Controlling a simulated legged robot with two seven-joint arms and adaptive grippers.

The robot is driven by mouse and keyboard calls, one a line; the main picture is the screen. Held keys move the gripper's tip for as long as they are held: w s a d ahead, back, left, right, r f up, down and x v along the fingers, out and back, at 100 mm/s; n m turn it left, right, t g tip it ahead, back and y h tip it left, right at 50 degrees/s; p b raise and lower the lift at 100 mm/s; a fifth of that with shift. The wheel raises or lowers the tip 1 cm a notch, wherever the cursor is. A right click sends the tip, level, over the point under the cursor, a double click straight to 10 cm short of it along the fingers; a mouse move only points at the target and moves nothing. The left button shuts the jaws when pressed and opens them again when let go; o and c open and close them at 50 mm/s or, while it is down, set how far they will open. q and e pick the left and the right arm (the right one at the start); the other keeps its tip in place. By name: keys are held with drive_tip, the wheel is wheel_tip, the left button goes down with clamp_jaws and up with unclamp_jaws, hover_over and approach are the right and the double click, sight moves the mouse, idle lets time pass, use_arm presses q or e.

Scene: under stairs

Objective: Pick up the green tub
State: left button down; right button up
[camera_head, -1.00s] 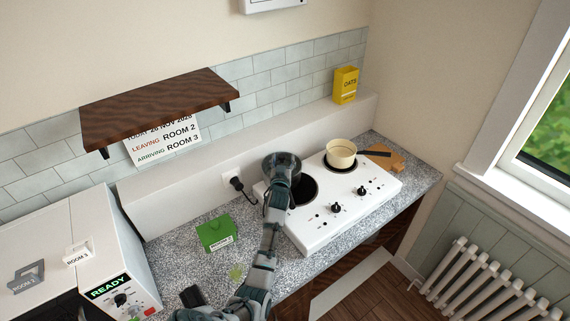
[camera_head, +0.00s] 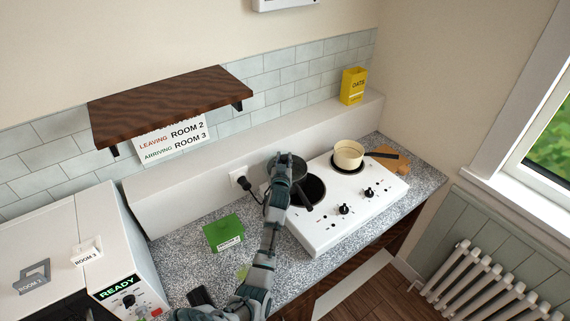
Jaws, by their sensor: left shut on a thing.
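The green tub (camera_head: 224,233) stands on the speckled worktop, left of the hob, with a white label on its front. It is upright and nothing touches it. My left gripper (camera_head: 282,162) is to the right of and beyond the tub, at a dark pan (camera_head: 297,166) by the hob's back left corner. It is shut on the pan, though the arm hides part of the grip. The pan's dark handle points down and right over the bare front-left burner. I cannot tell whether the pan is raised. My right gripper is not in view.
The white hob (camera_head: 335,214) holds a cream pan (camera_head: 348,155) on its back right burner. A yellow oats box (camera_head: 353,86) stands on the ledge. A white appliance (camera_head: 128,270) is at left. A wooden shelf (camera_head: 170,103) overhangs the back.

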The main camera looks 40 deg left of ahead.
sight(284, 157)
use_arm(q)
drive_tip(key=shift+s+a, duration=0.2)
drive_tip(key=shift+r, duration=0.15)
wheel_tip(284, 157, up, 11)
drive_tip(key=s+d+b, duration=0.3)
drive_tip(key=s+d, duration=0.9)
drive_tip(key=d, duration=0.3)
drive_tip(key=shift+s+d, duration=0.3)
drive_tip(key=shift+s, duration=0.1)
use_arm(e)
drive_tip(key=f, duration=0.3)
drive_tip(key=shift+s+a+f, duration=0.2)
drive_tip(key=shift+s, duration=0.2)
